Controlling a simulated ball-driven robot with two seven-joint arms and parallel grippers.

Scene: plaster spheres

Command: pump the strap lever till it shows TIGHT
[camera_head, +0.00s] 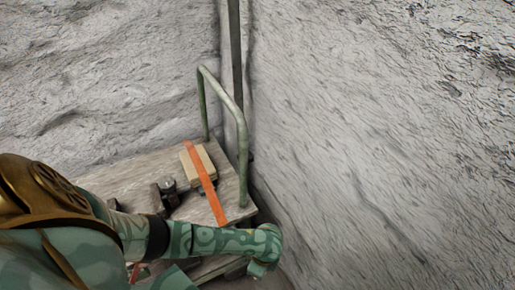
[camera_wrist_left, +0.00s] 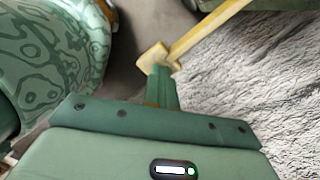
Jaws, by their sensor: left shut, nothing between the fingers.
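An orange strap (camera_head: 205,182) runs over a pale wooden block (camera_head: 199,163) and across the cart deck. A dark metal piece with a rounded top (camera_head: 168,186) stands left of the strap; I cannot tell whether it belongs to the lever. No TIGHT marking is readable. My left gripper (camera_head: 259,268) is beyond the deck's near right corner, shut and empty. In the left wrist view its shut fingers (camera_wrist_left: 160,80) point at a yellow bar with a blocky end (camera_wrist_left: 208,33); I cannot tell whether this is the lever or whether they touch. My right gripper is out of view.
The wooden cart deck (camera_head: 125,178) has a green tubular rail (camera_head: 221,92) at its right end. A dark upright pole (camera_head: 235,60) stands behind it. Rough grey walls (camera_head: 370,130) close in behind and to the right. My left arm covers the deck's near side.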

